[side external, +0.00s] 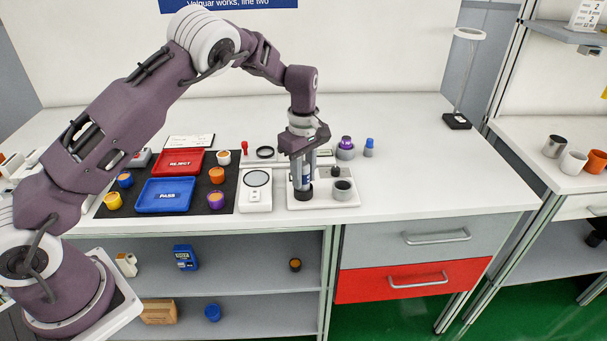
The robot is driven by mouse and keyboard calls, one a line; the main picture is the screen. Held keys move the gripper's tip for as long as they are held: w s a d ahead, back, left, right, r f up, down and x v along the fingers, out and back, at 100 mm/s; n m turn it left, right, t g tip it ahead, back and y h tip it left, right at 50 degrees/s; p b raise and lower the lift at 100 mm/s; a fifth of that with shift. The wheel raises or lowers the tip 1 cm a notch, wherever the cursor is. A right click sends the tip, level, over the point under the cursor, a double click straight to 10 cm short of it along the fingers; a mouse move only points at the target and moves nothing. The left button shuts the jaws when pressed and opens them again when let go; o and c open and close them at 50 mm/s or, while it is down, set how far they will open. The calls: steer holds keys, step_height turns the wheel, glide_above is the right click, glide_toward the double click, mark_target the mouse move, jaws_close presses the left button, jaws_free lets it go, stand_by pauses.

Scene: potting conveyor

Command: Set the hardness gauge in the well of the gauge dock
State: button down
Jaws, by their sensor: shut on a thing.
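My gripper (303,163) points down over the bench and is shut on the hardness gauge, an upright grey-and-blue cylinder (306,180) with a dark lower end. The gauge dock looks to be the white plate (322,203) under it, with a short grey round piece with a dark top (342,189) on its right part. The gauge's lower end is over or on the plate's left part, at a dark ring or foot. I cannot tell whether it is inside a well or just above it. The fingers hide part of the gauge.
Left of the dock stands a white scale-like device (255,198), then a dark mat with a blue PASS tray (165,209), a red REJECT tray (184,172) and several small pots. A purple-topped piece (346,143) stands behind right. The bench to the right is clear.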

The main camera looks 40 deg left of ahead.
steer(key=c, duration=1.1)
jaws_free()
steer(key=shift+f, duration=0.15)
